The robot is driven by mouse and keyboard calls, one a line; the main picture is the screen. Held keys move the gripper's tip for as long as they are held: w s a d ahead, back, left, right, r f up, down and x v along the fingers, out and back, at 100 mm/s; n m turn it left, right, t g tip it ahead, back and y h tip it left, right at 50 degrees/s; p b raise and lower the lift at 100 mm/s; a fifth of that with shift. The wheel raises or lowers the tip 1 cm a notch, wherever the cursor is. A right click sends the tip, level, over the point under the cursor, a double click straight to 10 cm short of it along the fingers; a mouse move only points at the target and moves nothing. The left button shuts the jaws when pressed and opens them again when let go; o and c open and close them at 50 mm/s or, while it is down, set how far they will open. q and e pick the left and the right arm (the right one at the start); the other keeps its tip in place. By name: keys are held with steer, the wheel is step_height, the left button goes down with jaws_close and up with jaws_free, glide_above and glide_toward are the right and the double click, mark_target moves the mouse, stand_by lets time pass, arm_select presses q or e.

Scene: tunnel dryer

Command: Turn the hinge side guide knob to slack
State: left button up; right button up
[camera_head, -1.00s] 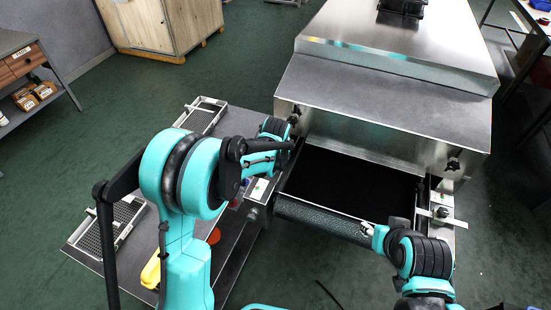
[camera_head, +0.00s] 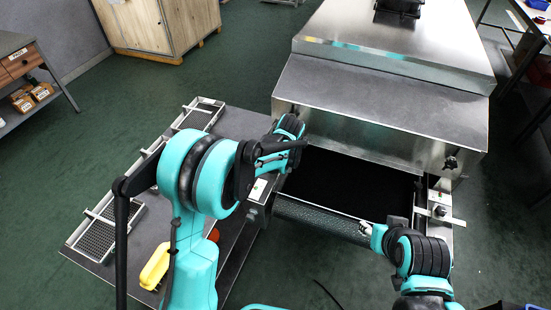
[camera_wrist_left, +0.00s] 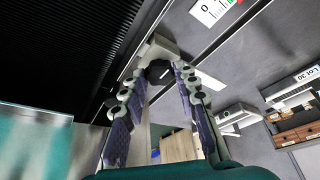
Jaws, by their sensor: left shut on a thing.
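In the left wrist view, my left gripper (camera_wrist_left: 160,71) has its two fingers on either side of a black knob (camera_wrist_left: 157,74), shut on it. The knob sits on a pale bracket (camera_wrist_left: 160,48) beside the dark ribbed belt (camera_wrist_left: 75,45). In the head view my left wrist hides this knob and the fingertips. My right gripper (camera_head: 367,227) is at the front roller (camera_head: 315,218) of the dryer, near its right end. Its fingers are too small to tell open from shut.
The steel dryer housing (camera_head: 385,98) stands behind the dark belt opening (camera_head: 350,182). A similar bracket and knob (camera_head: 440,211) are on the right side. The side table (camera_head: 235,125) at left carries mesh trays (camera_head: 97,235) and a yellow object (camera_head: 155,265).

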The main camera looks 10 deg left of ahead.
arm_select(q)
steer(key=o, duration=1.2)
steer(key=shift+c, duration=0.2)
steer(key=v, duration=1.2)
